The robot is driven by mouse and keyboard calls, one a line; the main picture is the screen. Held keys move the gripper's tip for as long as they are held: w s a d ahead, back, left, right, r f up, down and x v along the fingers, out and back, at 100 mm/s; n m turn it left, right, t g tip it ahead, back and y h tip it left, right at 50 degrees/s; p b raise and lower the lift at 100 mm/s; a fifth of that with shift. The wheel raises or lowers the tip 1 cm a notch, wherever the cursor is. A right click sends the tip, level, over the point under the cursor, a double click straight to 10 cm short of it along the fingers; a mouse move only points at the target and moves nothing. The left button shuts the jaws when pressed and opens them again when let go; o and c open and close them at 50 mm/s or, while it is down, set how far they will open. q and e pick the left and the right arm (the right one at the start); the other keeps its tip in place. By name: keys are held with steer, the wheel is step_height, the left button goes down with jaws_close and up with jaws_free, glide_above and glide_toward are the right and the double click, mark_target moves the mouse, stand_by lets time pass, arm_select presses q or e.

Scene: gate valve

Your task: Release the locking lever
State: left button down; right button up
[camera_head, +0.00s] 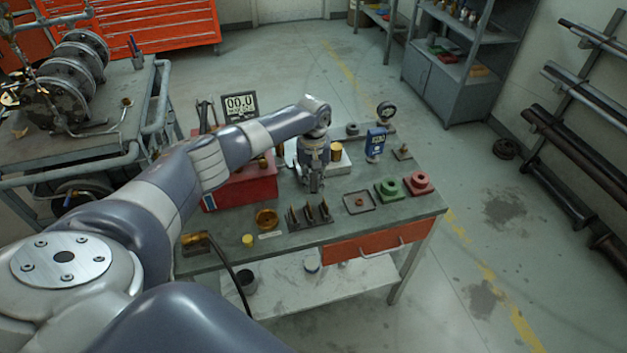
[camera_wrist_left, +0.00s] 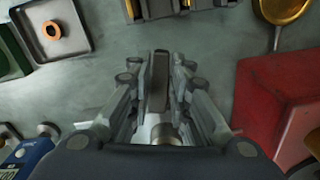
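My left gripper (camera_head: 314,184) points down over the workbench (camera_head: 335,235), between the red box (camera_head: 245,187) and the small tray (camera_head: 359,202). In the left wrist view its fingers (camera_wrist_left: 158,72) stand close on both sides of a dark grey bar-shaped part (camera_wrist_left: 158,88) with a shiny metal collar near the palm. The fingers look shut on this part. I cannot tell whether this part is the locking lever, and no valve with a lever is clearly recognisable. My right gripper is not in view.
Green (camera_head: 388,188) and red (camera_head: 418,183) flanged parts are to the right.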

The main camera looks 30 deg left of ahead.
arm_select(q)
steer(key=shift+w+d+r+n+p, duration=0.15)
steer(key=shift+d+r+n+p, duration=0.15)
steer(key=shift+n+p, duration=0.55)
steer(key=shift+w+d+f+n+p, duration=0.15)
steer(key=shift+w+f+n+p, duration=0.1)
steer(key=shift+n+p, duration=0.35)
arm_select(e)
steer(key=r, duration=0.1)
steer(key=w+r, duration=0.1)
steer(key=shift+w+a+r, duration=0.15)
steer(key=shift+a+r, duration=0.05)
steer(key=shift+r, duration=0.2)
arm_select(q)
steer(key=c, duration=1.6)
jaws_free()
steer(key=shift+o, duration=0.2)
steer(key=shift+r, duration=0.1)
step_height(320, 180, up, 12)
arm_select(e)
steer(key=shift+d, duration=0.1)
arm_select(q)
steer(key=shift+s+f, duration=0.1)
steer(key=shift+f, duration=0.15)
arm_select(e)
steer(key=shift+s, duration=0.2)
